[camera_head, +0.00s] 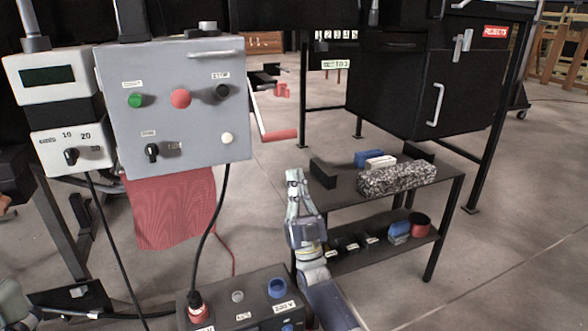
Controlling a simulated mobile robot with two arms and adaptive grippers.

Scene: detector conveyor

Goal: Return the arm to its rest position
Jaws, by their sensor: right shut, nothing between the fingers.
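My right arm (324,292) comes in from the bottom middle, between the grey control box and the black shelf table. My right gripper (296,182) is at its upper end, pointing away from me. Its fingers are together and hold nothing. It shows in front of the left edge of the shelf table, apart from the objects on top as far as I can tell. My left gripper is not in view.
A grey control box (196,90) with buttons stands at left, a red crank handle (279,135) at its right. The black table (330,205) bears a speckled block (396,178) and small blocks. A socket box (262,315) stands at bottom. Floor at right is clear.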

